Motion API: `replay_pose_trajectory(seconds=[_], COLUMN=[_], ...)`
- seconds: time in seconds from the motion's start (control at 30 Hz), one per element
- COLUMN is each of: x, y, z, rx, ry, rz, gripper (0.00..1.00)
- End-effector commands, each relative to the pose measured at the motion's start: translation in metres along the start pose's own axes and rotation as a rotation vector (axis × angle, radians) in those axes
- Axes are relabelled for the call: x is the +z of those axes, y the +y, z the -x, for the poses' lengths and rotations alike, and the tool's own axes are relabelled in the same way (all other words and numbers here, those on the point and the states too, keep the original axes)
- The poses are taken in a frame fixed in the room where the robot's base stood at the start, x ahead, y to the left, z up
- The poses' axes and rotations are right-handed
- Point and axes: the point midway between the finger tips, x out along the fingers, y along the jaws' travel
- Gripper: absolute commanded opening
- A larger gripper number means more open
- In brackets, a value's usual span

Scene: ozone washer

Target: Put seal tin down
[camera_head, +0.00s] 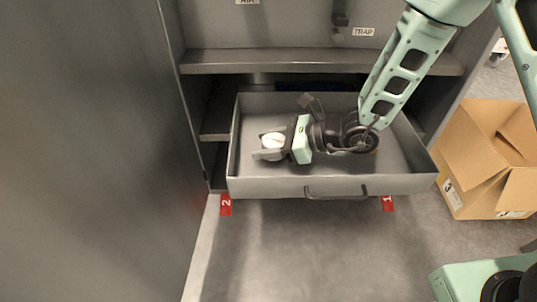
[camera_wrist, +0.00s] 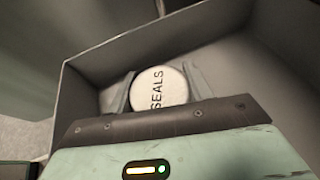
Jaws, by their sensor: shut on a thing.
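The seal tin (camera_wrist: 158,90) is round with a pale lid marked "SEALS". It also shows in the head view as a small white disc (camera_head: 273,140). My gripper (camera_head: 269,146) is shut on the tin, with one finger on each side of it, as the wrist view (camera_wrist: 155,88) shows. The tin is over the left part of an open grey drawer (camera_head: 270,187). I cannot tell whether the tin touches the drawer floor.
The drawer's walls stand around my gripper, and its floor is bare to the right. A shelf (camera_head: 310,61) runs above the drawer's back. Red tags 2 (camera_head: 225,205) and 1 (camera_head: 388,203) hang below its front. An open cardboard box (camera_head: 485,160) stands on the right.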

Motion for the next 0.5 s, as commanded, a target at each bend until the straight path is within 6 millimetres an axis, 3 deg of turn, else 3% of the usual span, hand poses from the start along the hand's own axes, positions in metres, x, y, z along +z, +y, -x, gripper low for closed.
replay_pose_trajectory(seconds=[0.03,0.1,0.5], x=[-0.014,-0.021,-0.025], y=[0.0,0.0,-0.001], z=[-0.006,-0.009,-0.01], rx=[0.001,0.0,-0.001], ry=[0.0,0.0,-0.001], rz=[-0.002,-0.001,0.0], gripper=[0.27,0.27,0.27])
